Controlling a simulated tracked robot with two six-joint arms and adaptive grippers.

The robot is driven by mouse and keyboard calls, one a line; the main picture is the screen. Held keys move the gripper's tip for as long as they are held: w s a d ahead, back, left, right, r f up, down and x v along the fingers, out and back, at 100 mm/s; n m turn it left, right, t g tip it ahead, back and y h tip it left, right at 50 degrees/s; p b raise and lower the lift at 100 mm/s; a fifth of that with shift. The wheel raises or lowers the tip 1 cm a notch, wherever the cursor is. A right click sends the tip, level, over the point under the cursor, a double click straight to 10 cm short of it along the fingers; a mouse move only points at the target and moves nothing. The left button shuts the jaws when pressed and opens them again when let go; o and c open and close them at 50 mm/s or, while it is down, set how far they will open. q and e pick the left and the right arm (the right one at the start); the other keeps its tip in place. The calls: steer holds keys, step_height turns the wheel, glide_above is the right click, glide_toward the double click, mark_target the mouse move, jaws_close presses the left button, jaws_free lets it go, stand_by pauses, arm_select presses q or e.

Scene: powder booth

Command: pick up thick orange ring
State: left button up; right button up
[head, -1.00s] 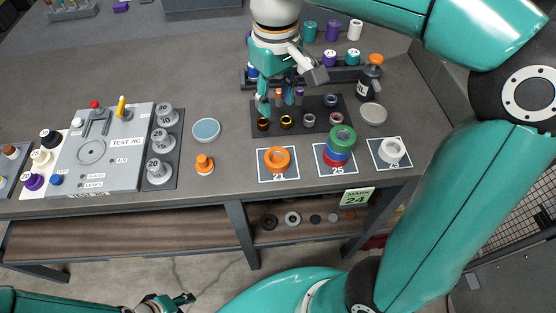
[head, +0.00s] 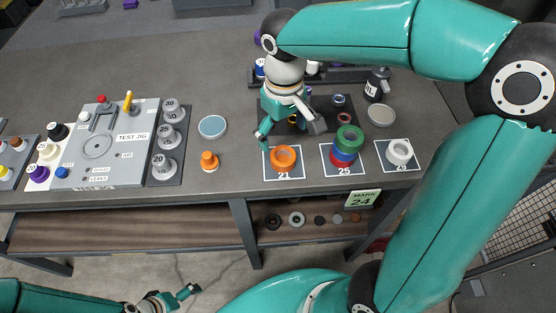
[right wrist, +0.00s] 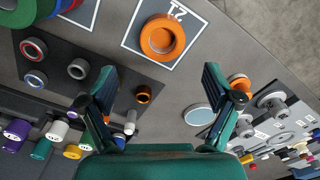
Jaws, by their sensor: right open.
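The thick orange ring (head: 283,168) lies flat on the white-bordered mat marked 21 (head: 268,173) near the table's front edge. It also shows in the right wrist view (right wrist: 178,40), at the top centre beyond the fingertips. My right gripper (head: 290,130) is open and empty, with its fingers spread, above and just behind the ring in the head view. The ring is apart from both fingers. My left gripper (head: 180,297) is low at the bottom left, in front of the table, and its opening is unclear.
A green, blue and red ring stack (head: 349,136) stands on mat 25, right of the orange ring. A white ring (head: 399,152) lies farther right. An orange-topped piece (head: 209,161) stands to the left. The dark board (head: 265,108) with small rings is partly hidden behind my gripper.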

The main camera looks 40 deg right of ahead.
mark_target(282, 159)
steer(key=shift+s+a+f, duration=0.1)
steer(key=shift+f, duration=1.55)
steer(key=shift+s+a+f, duration=0.1)
steer(key=shift+f, duration=1.5)
steer(key=c, duration=1.5)
